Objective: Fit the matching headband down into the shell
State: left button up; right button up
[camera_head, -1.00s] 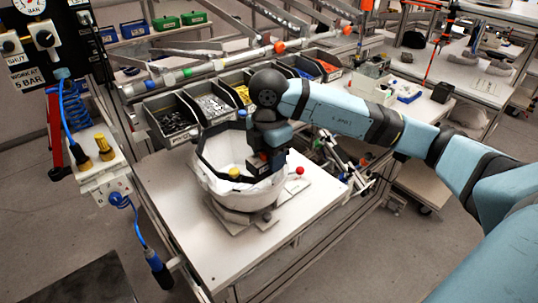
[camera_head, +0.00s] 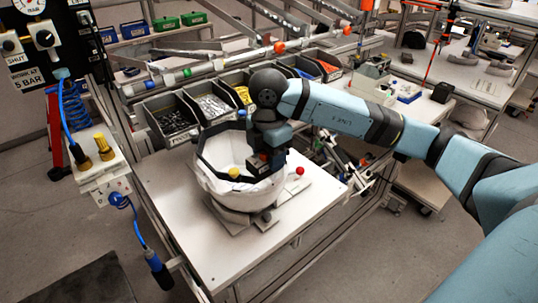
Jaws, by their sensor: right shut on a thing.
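A white helmet shell (camera_head: 232,192) sits open side up on a grey stand (camera_head: 228,220) on the white worktable. A dark headband (camera_head: 208,166) shows as a black band around and slightly above the shell's rim. It looks a little tilted, and its right part is hidden behind my gripper. My right gripper (camera_head: 259,172) points down at the shell's right side and is shut on the headband. A yellow knob (camera_head: 234,173) shows inside the shell and a red ball (camera_head: 300,171) stands just right of it. My left gripper is not in view.
Grey bins (camera_head: 172,119) of small parts line the table's back edge. A post with a gauge, valve and blue hose (camera_head: 72,108) stands at the left. The front of the white tabletop (camera_head: 215,265) is clear.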

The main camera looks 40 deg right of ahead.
jog(key=shift+f+b, duration=0.45)
jog(key=shift+f, duration=0.05)
jog(key=shift+f+b, duration=0.75)
jog(key=shift+f, duration=0.3)
jog(key=o, duration=1)
jog(key=shift+r, duration=0.1)
notch_tip(320, 180, up, 14)
jog(key=shift+f, duration=0.15)
